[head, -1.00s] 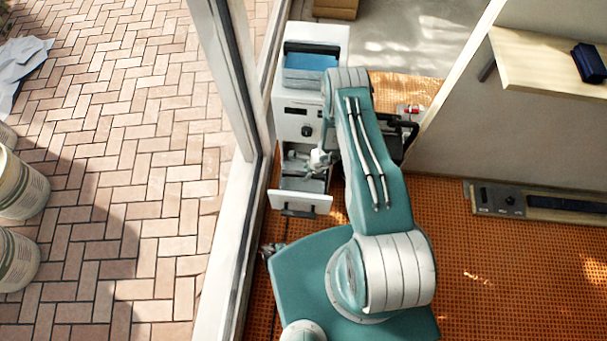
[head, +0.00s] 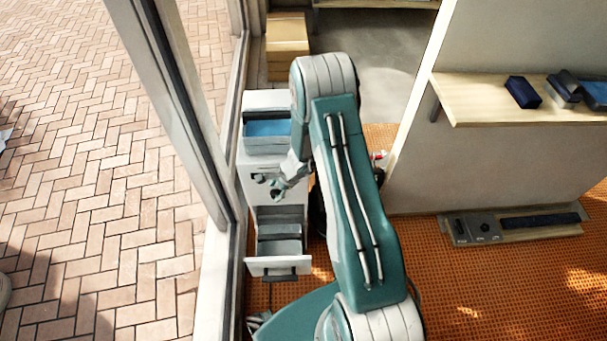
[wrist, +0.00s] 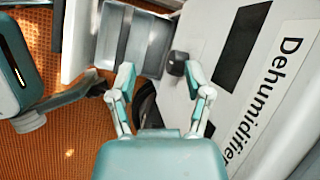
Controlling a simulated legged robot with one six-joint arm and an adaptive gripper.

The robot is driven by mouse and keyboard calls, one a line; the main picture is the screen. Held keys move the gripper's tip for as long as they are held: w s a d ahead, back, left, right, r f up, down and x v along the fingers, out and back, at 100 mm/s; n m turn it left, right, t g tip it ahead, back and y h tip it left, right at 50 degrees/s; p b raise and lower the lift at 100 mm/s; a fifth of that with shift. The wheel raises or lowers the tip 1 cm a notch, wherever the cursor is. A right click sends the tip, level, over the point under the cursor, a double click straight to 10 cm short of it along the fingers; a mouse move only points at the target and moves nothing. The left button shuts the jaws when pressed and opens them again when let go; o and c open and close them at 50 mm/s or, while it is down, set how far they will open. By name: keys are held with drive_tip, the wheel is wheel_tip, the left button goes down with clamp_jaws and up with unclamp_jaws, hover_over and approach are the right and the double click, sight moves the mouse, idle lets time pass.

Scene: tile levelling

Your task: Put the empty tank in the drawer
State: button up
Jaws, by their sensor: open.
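The white dehumidifier (head: 262,185) stands by the window frame, its label readable in the wrist view (wrist: 265,85). Its lower drawer (head: 278,264) is pulled open, and the white drawer front shows in the wrist view (wrist: 76,40). A grey box-like part, apparently the tank (head: 281,247), sits in the drawer; it also shows in the wrist view (wrist: 145,42). My gripper (head: 278,188) is open and empty above the drawer, in front of the upper body. In the wrist view my gripper's fingers (wrist: 161,78) are spread, with a dark knob (wrist: 176,63) beyond them.
A blue-lined opening (head: 267,128) is on the dehumidifier's top. The window frame (head: 185,110) runs close along its left. A wooden shelf (head: 470,98) and wall stand to the right. Cardboard boxes (head: 287,45) are behind. Orange matting (head: 520,275) is open at the right front.

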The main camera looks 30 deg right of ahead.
drive_tip(key=s+a+r+n, duration=0.25)
drive_tip(key=r+n, duration=0.25)
drive_tip(key=r, duration=1)
drive_tip(key=s+a+r+n, duration=0.25)
drive_tip(key=r+n, duration=0.25)
drive_tip(key=r, duration=0.9)
drive_tip(key=s+d+r+n+t+h, duration=0.1)
drive_tip(key=s+r+n+h, duration=0.1)
drive_tip(key=s+r+n, duration=0.2)
drive_tip(key=s+d+r+n+t+h, duration=0.2)
drive_tip(key=s+r+n, duration=0.2)
drive_tip(key=s+r, duration=0.6)
drive_tip(key=s, duration=0.6)
drive_tip(key=shift+s+r+h, duration=0.15)
drive_tip(key=shift+s+h, duration=0.25)
